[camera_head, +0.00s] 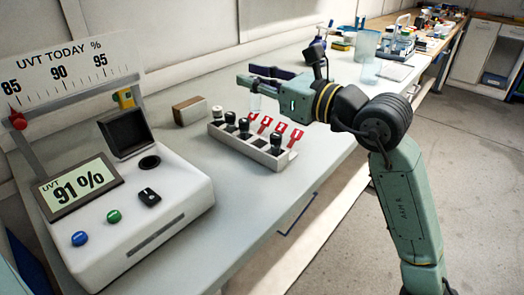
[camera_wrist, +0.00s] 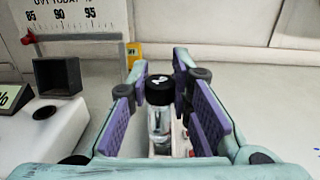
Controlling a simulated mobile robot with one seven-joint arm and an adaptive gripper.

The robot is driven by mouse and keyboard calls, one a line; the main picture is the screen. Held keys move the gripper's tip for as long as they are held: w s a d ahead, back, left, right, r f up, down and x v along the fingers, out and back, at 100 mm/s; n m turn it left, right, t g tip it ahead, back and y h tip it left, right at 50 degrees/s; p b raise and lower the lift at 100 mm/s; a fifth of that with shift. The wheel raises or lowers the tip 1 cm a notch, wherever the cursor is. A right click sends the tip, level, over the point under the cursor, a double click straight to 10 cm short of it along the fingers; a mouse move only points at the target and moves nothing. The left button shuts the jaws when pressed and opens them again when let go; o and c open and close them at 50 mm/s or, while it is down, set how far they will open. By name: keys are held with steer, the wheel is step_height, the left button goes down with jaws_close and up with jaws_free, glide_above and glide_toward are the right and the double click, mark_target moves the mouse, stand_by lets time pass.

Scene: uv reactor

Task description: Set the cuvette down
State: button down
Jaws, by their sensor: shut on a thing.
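My gripper (camera_head: 258,77) is shut on a clear cuvette (camera_head: 255,102), which hangs upright below the fingers in the head view. In the wrist view the cuvette (camera_wrist: 159,122) has a black cap with a white mark and sits between the purple finger pads of my gripper (camera_wrist: 170,95). A grey rack (camera_head: 231,151) stands on the bench below and slightly nearer the camera. It holds several black-capped cuvettes and red tags. The cuvette appears to be above the rack's far side; its exact height is hard to tell.
A white UVT meter (camera_head: 150,225) reading 91 % stands at the left, with an open dark lid (camera_head: 126,132) and a round port (camera_head: 150,162). A brown block (camera_head: 190,110) lies behind the rack. The bench (camera_head: 225,215) is clear in front. A clear beaker (camera_head: 367,45) stands farther back.

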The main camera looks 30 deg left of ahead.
mark_target(248, 123)
steer(key=shift+w+d+f, duration=0.1)
steer(key=shift+d+f, duration=0.05)
steer(key=shift+w+d+f, duration=0.1)
steer(key=shift+f, duration=0.2)
step_height(248, 123, down, 9)
steer(key=shift+r+p, duration=0.1)
steer(key=shift+p, duration=0.35)
steer(key=shift+f, duration=0.35)
steer(key=shift+f+b, duration=0.2)
steer(key=shift+b, duration=0.1)
steer(key=c, duration=1.4)
jaws_free()
steer(key=shift+c, duration=0.2)
steer(key=shift+r, duration=0.1)
